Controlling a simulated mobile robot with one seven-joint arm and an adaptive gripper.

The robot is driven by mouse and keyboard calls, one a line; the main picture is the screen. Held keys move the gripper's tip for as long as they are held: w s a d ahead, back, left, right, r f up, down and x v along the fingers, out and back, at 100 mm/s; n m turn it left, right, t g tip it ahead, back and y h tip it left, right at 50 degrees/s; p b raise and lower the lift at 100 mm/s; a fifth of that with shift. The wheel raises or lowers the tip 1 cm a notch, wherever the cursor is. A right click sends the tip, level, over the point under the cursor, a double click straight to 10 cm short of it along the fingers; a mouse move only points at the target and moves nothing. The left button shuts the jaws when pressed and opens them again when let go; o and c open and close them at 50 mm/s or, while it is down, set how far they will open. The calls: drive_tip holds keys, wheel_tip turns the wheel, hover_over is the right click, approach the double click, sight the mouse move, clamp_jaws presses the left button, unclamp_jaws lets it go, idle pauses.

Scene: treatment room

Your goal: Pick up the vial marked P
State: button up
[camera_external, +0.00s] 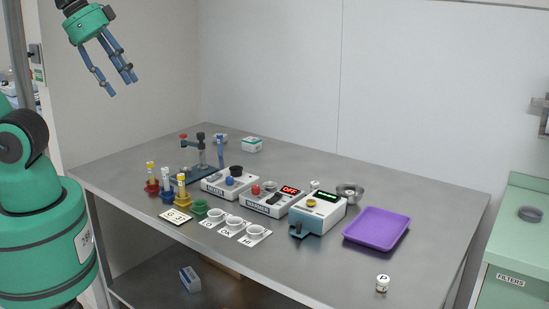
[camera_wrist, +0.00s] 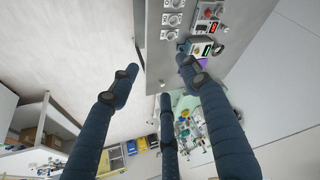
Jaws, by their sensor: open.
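The vial marked P (camera_external: 382,284) is a small white container with a dark letter P on it. It stands upright near the front right edge of the grey table (camera_external: 330,275), apart from other things. I cannot make it out for sure in the wrist view. My gripper (camera_external: 121,88) is open and empty, high above the table's far left side and well away from the vial. Its three blue fingers also show spread in the wrist view (camera_wrist: 160,78), with nothing between them.
A purple tray (camera_external: 377,229) lies behind the vial. Left of it stand a white and blue device (camera_external: 318,214), a metal bowl (camera_external: 350,191), several small control boxes, white cups on labelled cards (camera_external: 235,223) and coloured tube holders (camera_external: 183,200). The table around the vial is clear.

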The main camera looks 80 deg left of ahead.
drive_tip(key=w+d+r+g+p, duration=0.1)
drive_tip(key=w+d+r, duration=0.1)
drive_tip(key=w, duration=0.7)
drive_tip(key=w+d+r, duration=0.2)
drive_tip(key=w, duration=0.7)
drive_tip(key=w+d+f+g+p, duration=0.1)
drive_tip(key=w+d+f, duration=0.15)
drive_tip(key=w, duration=0.55)
drive_tip(key=w+d+f+p, duration=0.1)
drive_tip(key=w+d, duration=0.2)
drive_tip(key=w, duration=0.6)
drive_tip(key=w+d+f+g, duration=0.1)
drive_tip(key=w+d+f, duration=0.7)
drive_tip(key=w+f, duration=0.45)
drive_tip(key=w+d+f+p, duration=0.1)
drive_tip(key=w+d+f, duration=0.3)
drive_tip(key=f, duration=0.5)
drive_tip(key=w+d+f+p, duration=0.1)
drive_tip(key=w+d+f, duration=0.4)
drive_tip(key=w+f, duration=0.2)
wheel_tip(320, 180, down, 2)
drive_tip(key=shift+d+f+g, duration=0.2)
drive_tip(key=shift+f+g, duration=0.05)
drive_tip(key=shift+g, duration=0.15)
hover_over(380, 279)
drive_tip(key=shift+f, duration=4.25)
